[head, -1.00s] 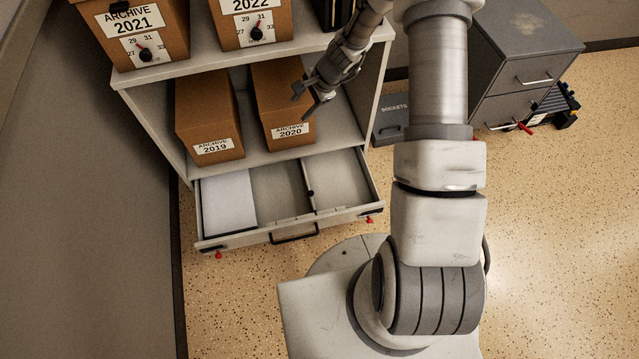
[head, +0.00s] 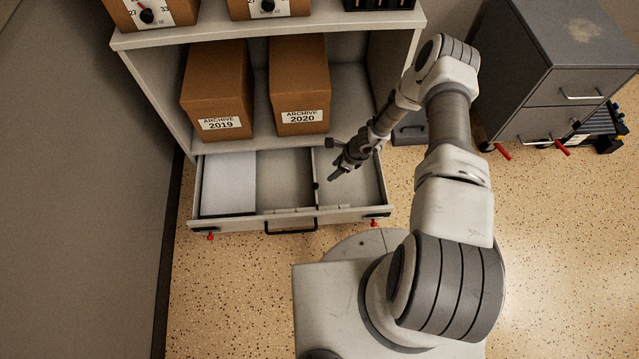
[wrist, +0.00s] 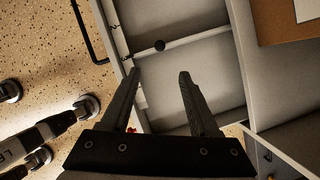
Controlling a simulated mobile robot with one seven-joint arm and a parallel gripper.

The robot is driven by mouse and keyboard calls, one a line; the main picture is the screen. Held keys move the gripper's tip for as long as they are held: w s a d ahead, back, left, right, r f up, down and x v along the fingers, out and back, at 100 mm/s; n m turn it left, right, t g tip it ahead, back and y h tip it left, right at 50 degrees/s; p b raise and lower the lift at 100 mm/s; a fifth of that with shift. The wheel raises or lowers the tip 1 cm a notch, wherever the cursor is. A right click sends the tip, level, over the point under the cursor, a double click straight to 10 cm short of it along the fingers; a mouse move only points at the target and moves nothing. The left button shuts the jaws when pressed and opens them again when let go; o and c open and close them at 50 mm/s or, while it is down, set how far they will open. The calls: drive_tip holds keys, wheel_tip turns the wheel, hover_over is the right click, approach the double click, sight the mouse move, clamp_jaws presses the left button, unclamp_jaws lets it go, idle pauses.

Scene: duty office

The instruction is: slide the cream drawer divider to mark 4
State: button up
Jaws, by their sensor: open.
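The cream drawer divider (head: 315,168) stands as a thin upright panel across the open drawer (head: 345,212), right of its middle. A small black knob (head: 316,186) sits on the divider, and the knob also shows in the wrist view (wrist: 159,45). My gripper (head: 332,161) is over the drawer's right compartment, just right of the divider. In the wrist view my gripper (wrist: 160,72) is open and empty, its fingers pointing toward the knob with a visible gap.
Archive boxes 2019 (head: 217,85) and 2020 (head: 299,80) stand on the shelf above. The drawer front has a black handle (head: 291,229). A grey cabinet (head: 545,75) stands at right.

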sight(316, 185)
drive_tip(key=b+x, duration=0.7)
drive_tip(key=x, duration=0.8)
drive_tip(key=shift+w+a+f, duration=0.15)
drive_tip(key=shift+a, duration=0.1)
clamp_jaws()
idle(0.7)
